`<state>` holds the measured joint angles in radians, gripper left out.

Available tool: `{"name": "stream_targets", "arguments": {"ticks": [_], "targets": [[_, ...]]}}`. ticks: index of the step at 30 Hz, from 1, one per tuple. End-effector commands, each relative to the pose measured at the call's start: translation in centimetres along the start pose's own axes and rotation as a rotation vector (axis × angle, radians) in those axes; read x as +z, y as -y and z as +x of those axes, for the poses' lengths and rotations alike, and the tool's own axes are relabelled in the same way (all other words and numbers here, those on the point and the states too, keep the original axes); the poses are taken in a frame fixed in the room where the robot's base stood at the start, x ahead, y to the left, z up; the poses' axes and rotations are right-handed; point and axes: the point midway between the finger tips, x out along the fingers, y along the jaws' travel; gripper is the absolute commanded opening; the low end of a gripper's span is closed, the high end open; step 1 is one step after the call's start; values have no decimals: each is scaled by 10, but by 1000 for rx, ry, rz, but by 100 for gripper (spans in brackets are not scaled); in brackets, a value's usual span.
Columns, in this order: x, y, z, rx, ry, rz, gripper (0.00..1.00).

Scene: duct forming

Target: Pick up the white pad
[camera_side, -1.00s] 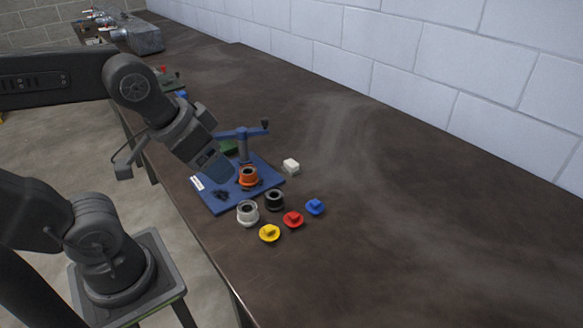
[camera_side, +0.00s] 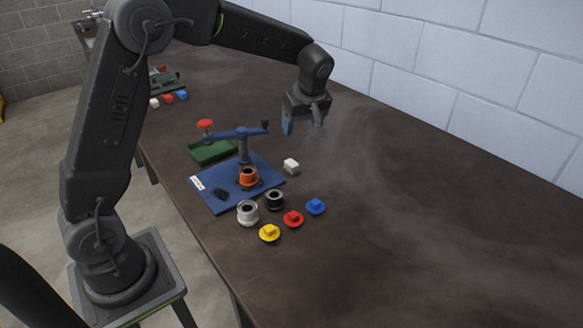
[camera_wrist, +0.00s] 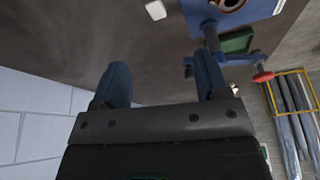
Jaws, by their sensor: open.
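The white pad (camera_side: 291,166) is a small white block on the dark table, just right of the blue base plate. It also shows at the top of the wrist view (camera_wrist: 155,10). My gripper (camera_side: 303,127) hangs above the table, behind and above the pad, and does not touch it. In the wrist view its two blue fingers (camera_wrist: 162,85) stand wide apart with nothing between them.
A blue base plate (camera_side: 217,196) with a blue clamp arm (camera_side: 240,133) and an orange ring (camera_side: 248,177) stands beside the pad. White and black rings and yellow, red and blue caps lie in front. A green tray (camera_side: 207,152) is behind. The right table is clear.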

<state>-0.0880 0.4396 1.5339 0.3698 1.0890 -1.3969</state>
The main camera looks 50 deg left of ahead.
Motion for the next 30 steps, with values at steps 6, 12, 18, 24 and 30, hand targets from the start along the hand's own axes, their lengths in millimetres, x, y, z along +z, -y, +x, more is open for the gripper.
{"name": "stream_targets", "arguments": {"ticks": [6, 12, 18, 24, 30], "targets": [[-11, -27, 52, -71, -40, -194, 68], [-13, -29, 74, -85, -50, -235, 68], [-14, -25, 113, -86, -49, -234, 68], [-15, -23, 141, -83, -49, -232, 68], [-16, -20, 153, -82, -49, -232, 68]]}}
